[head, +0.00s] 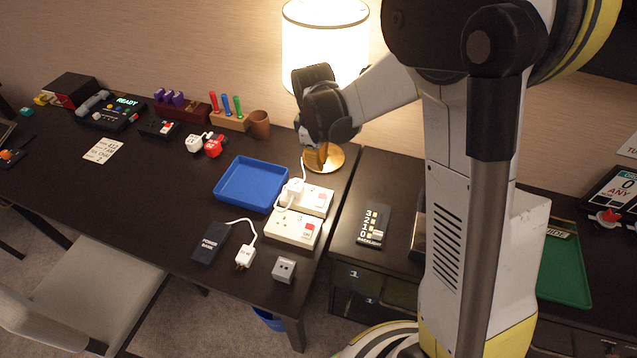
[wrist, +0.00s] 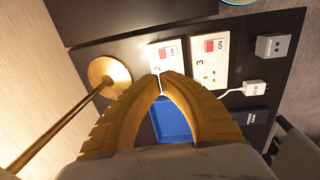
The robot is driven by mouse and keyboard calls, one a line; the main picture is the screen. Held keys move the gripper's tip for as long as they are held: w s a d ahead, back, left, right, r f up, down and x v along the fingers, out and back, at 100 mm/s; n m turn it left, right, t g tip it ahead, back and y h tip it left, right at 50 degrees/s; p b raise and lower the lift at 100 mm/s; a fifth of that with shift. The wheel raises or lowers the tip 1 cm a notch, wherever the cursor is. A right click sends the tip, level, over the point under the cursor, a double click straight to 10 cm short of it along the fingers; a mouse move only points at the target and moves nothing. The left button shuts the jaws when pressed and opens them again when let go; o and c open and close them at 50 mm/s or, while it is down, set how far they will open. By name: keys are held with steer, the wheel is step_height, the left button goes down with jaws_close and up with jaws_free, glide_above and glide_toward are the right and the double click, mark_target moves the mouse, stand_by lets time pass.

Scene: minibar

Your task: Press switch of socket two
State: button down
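Socket two (wrist: 157,58) is a white block with a "2" on it and a red switch (wrist: 169,53) at its far end in the wrist view. In the head view socket two (head: 316,203) is the rear white block, with a white plug (head: 291,193) at its left end. My gripper (wrist: 161,76) has its amber fingertips together and empty. In the wrist view they overlap the near part of socket two, short of the red switch. In the head view my gripper (head: 322,150) is behind the sockets, beside the lamp. The fingers hide part of the socket; contact is unclear.
Socket three (wrist: 205,68) stands beside socket two, also with a red switch. A blue tray (head: 250,184), a power bank (head: 211,243), a white cable plug (head: 245,256) and a grey cube (head: 284,270) lie nearby. The lamp's brass base (wrist: 108,72) is close to the fingers.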

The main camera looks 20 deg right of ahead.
mark_target(321, 194)
steer(key=f+b, duration=0.2)
steer(key=f, duration=0.2)
steer(key=w+f+b, duration=0.1)
steer(key=f, duration=0.4)
steer(key=d+f+b, duration=0.1)
steer(key=f+b, duration=0.1)
steer(key=f, duration=0.3)
steer(key=shift+w+b, duration=0.15)
steer(key=shift+b, duration=0.2)
steer(key=shift+r, duration=0.1)
steer(key=shift+w+d+f+b, duration=0.1)
steer(key=shift+w+f+b, duration=0.05)
steer(key=shift+f+b, duration=0.55)
steer(key=shift+r+p, duration=0.25)
steer(key=shift+p, duration=0.05)
steer(key=shift+r, duration=0.1)
steer(key=shift+r+p, duration=0.45)
steer(key=shift+r, duration=0.25)
